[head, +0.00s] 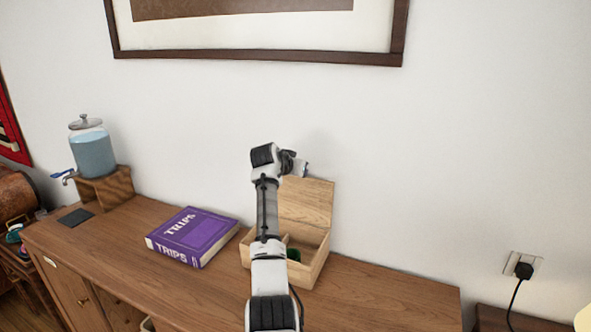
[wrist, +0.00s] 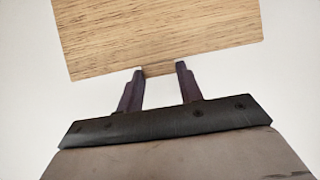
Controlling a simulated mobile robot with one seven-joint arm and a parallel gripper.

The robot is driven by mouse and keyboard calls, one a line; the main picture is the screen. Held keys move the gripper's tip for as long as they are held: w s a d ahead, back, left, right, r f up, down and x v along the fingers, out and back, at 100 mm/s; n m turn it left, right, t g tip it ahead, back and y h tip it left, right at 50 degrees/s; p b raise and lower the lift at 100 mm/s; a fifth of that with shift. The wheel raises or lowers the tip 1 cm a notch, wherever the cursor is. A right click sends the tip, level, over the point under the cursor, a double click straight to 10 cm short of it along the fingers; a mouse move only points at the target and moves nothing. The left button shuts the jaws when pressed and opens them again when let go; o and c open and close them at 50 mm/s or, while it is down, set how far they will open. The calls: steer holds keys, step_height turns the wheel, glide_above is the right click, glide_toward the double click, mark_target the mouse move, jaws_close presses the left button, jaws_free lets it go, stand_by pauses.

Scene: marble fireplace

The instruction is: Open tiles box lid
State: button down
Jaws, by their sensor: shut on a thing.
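The wooden tiles box (head: 312,268) stands on the wooden cabinet top, and part of its front is hidden by my arm. Its lid (head: 309,204) is raised and stands about upright at the back of the box, near the wall. Something dark green shows inside the box. In the wrist view the lid (wrist: 160,35) fills the upper middle, and its small edge tab sits between my fingers. My gripper (wrist: 160,69) is shut on the lid at that edge. In the head view my wrist mostly hides the fingers.
A purple book (head: 193,236) lies left of the box. A drink dispenser (head: 93,152) on a wooden stand is at the far left. The white wall is close behind the lid, with a framed picture (head: 257,55) above. The cabinet top (head: 390,295) right of the box is clear.

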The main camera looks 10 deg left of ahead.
steer(key=shift+d+f, duration=0.15)
steer(key=shift+d, duration=0.05)
steer(key=c, duration=1.4)
jaws_free()
steer(key=o, duration=0.5)
steer(key=shift+w+d+f, duration=0.15)
steer(key=shift+w+f, duration=0.15)
steer(key=b+v, duration=0.5)
steer(key=v, duration=0.9)
steer(key=shift+r, duration=0.25)
steer(key=shift+c, duration=0.3)
